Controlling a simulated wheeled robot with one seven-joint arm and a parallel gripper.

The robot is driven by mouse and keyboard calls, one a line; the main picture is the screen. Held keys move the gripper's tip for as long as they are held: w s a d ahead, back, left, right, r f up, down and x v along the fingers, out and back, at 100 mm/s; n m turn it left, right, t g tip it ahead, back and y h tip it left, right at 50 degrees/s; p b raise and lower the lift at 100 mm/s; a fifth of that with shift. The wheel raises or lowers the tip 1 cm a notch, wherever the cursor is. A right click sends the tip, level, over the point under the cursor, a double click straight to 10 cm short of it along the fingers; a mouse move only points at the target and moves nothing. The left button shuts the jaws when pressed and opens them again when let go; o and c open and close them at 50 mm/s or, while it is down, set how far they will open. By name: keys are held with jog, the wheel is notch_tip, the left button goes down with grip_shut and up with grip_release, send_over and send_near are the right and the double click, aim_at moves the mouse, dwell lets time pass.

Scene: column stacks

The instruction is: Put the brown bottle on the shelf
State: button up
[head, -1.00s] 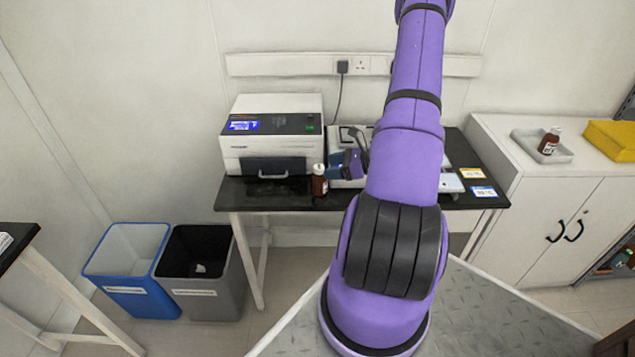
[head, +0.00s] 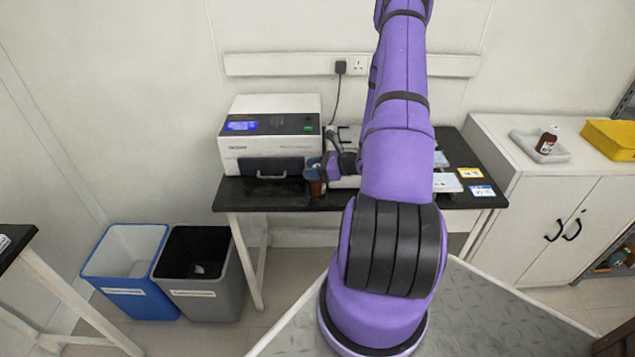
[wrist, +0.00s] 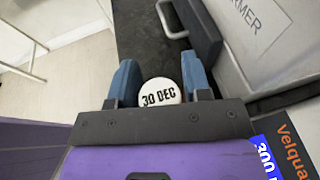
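A brown bottle (head: 317,188) stands on the black bench top, at its front edge, right of the white machine. Its white cap (wrist: 160,92), marked "30 DEC", shows from above in the wrist view. My gripper (wrist: 161,85) has its two blue fingers on either side of the cap; whether they press on the bottle is unclear. In the head view, my gripper (head: 320,169) covers the bottle's top. A second brown bottle (head: 547,140) with a pale cap stands in a tray on the white cabinet. A grey shelf unit (head: 627,104) is partly visible at the right edge.
The white machine (head: 268,150) with a front handle stands close left of the bottle. The white cabinet (head: 530,212) carries the tray (head: 520,143) and a yellow bin (head: 609,140). Blue (head: 112,285) and grey (head: 215,300) waste bins stand left of the bench.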

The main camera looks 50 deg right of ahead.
grip_shut()
jog(key=shift+r, duration=0.65)
jog(key=shift+s+a+r, duration=0.15)
jog(key=shift+s+r, duration=0.15)
jog(key=shift+r, duration=0.3)
jog(key=shift+s+a+r, duration=0.1)
jog(key=shift+s+r, duration=0.15)
jog(key=shift+r, duration=0.35)
jog(key=s+a+r, duration=0.1)
jog(key=s+a, duration=0.6)
jog(key=s, duration=0.6)
jog(key=shift+r, duration=0.15)
